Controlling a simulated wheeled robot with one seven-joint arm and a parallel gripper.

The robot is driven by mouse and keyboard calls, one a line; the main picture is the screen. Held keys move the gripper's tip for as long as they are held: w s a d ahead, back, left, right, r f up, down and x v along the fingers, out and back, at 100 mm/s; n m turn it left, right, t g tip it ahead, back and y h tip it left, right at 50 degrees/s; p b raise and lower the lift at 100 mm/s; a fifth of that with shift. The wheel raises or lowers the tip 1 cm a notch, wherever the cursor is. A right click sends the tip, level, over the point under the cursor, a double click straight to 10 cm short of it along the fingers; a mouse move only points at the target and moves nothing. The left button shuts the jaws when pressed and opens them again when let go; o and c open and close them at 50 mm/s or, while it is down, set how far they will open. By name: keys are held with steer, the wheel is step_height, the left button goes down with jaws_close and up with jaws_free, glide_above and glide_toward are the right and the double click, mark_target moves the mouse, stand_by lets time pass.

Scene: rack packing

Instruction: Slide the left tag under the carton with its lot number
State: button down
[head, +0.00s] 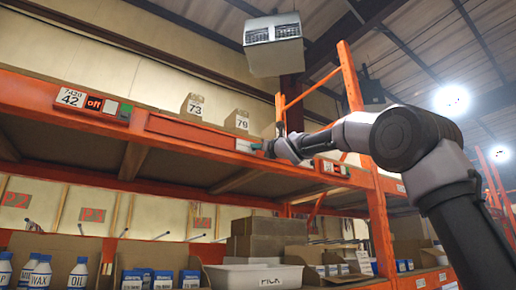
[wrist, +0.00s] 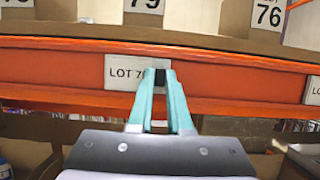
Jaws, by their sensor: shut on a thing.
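The left tag (wrist: 118,72) is a white plate on the orange rail. It reads "LOT 7", with the rest hidden behind my finger. It also shows in the head view (head: 243,145). My gripper (wrist: 160,77) is shut at the tag's right end, its teal fingers around a dark part there. The carton marked 79 (wrist: 110,10) stands above the held tag, slightly to the left of my fingers. The carton marked 76 (wrist: 262,30) is further right, and the carton marked 73 (head: 191,107) is left. A second tag (wrist: 313,92) is cut by the right edge.
The orange rail (wrist: 60,68) runs along the shelf front. Below are bottles (head: 78,272), cardboard boxes and a white bin (head: 255,277).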

steer(key=c, duration=0.8)
jaws_free()
steer(key=shift+c, duration=0.2)
steer(key=shift+s, duration=0.1)
steer(key=v, duration=1)
steer(key=shift+s+d+f, duration=0.2)
steer(key=shift+s, duration=0.05)
